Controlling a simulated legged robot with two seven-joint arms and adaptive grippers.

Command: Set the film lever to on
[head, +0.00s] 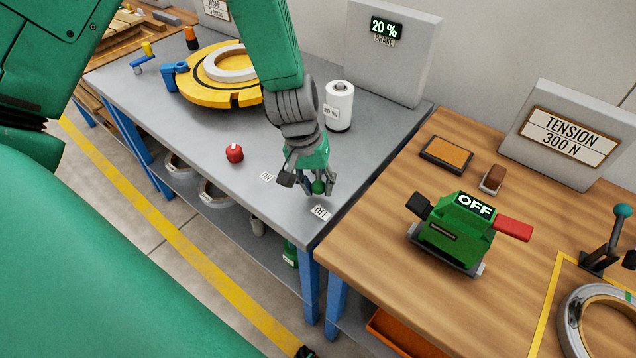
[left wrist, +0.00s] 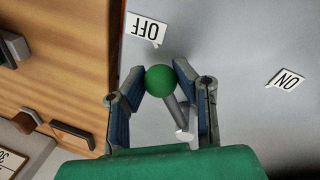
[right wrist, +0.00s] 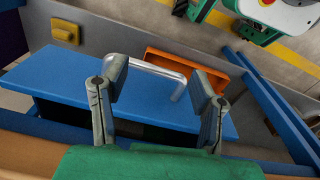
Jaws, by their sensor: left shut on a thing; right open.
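The film lever has a green ball knob (head: 318,187) and a grey rod; it stands at the near right corner of the grey table. In the left wrist view the knob (left wrist: 160,80) sits between my left gripper's fingers, and the rod leans toward the OFF label (left wrist: 145,27). The ON label (left wrist: 286,79) lies apart to the right. In the head view the OFF label (head: 320,212) is just below the knob and the ON label (head: 267,177) to its left. My left gripper (head: 312,186) is shut on the knob. My right gripper (right wrist: 168,84) is open and empty.
On the grey table are a red knob (head: 234,153), a yellow turntable (head: 215,90) and a white film roll (head: 339,105). A green tool reading OFF (head: 455,232) stands on the wooden table. A silver handle (right wrist: 155,68) shows beyond my right fingers.

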